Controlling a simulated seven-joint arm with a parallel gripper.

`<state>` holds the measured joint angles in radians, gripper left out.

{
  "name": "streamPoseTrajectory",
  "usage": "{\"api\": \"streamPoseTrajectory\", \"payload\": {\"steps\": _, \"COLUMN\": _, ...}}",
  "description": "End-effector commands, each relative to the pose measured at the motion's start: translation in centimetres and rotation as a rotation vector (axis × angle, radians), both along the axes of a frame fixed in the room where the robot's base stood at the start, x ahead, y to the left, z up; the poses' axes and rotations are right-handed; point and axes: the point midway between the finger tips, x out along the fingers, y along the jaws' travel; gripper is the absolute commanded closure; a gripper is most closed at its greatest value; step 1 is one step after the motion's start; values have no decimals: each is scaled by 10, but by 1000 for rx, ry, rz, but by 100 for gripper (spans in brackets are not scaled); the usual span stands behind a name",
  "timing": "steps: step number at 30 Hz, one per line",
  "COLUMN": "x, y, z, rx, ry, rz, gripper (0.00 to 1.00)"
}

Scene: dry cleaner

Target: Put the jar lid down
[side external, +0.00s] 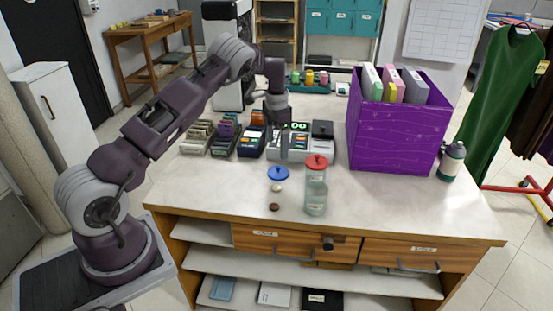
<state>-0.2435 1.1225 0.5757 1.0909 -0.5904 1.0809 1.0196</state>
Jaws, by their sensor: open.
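A clear glass jar (316,198) stands upright on the counter near its front edge. A red lid (316,161) with a knob sits at the jar's top. A blue lid (278,173) with a small knob is on the counter just left of the jar. My gripper (279,121) is farther back, in front of the grey cash register, behind and apart from both lids. It points down and is open, with no lid in it. Its fingertips are small and dark, so their detail is hard to make out.
The cash register (318,148) and several card holders (224,136) line the counter's back left. A purple box (393,138) of folders and a bottle (451,161) stand at right. Two small round items (274,207) lie near the blue lid. The counter's front left is clear.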

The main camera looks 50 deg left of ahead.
Motion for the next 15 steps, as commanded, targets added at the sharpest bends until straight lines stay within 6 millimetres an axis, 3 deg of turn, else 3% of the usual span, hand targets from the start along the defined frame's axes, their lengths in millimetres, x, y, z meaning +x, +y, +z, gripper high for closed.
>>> {"api": "streamPoseTrajectory", "payload": {"steps": 5, "x": 0, "y": -1, "z": 25, "rx": 0, "ry": -5, "rz": 4, "gripper": 12}}
{"api": "streamPoseTrajectory", "payload": {"steps": 7, "x": -1, "y": -8, "z": 47, "rx": -5, "ry": -26, "rz": 29, "gripper": 12}}
{"api": "streamPoseTrajectory", "payload": {"steps": 11, "x": -19, "y": -51, "z": 131, "rx": -47, "ry": -112, "rz": 127, "gripper": 12}}
{"api": "streamPoseTrajectory", "payload": {"steps": 15, "x": -78, "y": -125, "z": 221, "rx": -107, "ry": -205, "rz": 201, "gripper": 12}}
